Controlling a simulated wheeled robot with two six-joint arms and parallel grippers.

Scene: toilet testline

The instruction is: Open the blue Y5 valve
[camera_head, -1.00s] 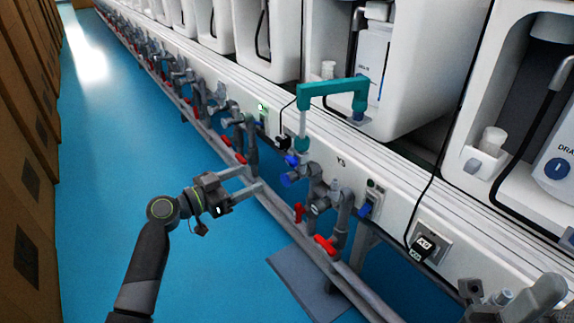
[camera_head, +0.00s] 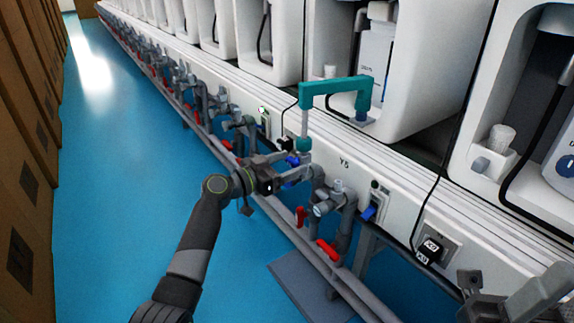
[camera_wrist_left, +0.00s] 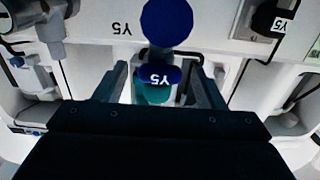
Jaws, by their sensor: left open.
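The blue Y5 valve (camera_head: 293,160) is on the pipework under the white panel marked Y5, partly hidden by my left gripper (camera_head: 290,169). In the left wrist view, a round blue part (camera_wrist_left: 167,22) shows at the top.
A teal pipe (camera_head: 335,84) rises above the valve. Red-handled valves (camera_head: 328,250) sit on the lower pipes. A grey rail (camera_head: 300,247) runs along the row. The blue floor (camera_head: 120,180) at left is clear.

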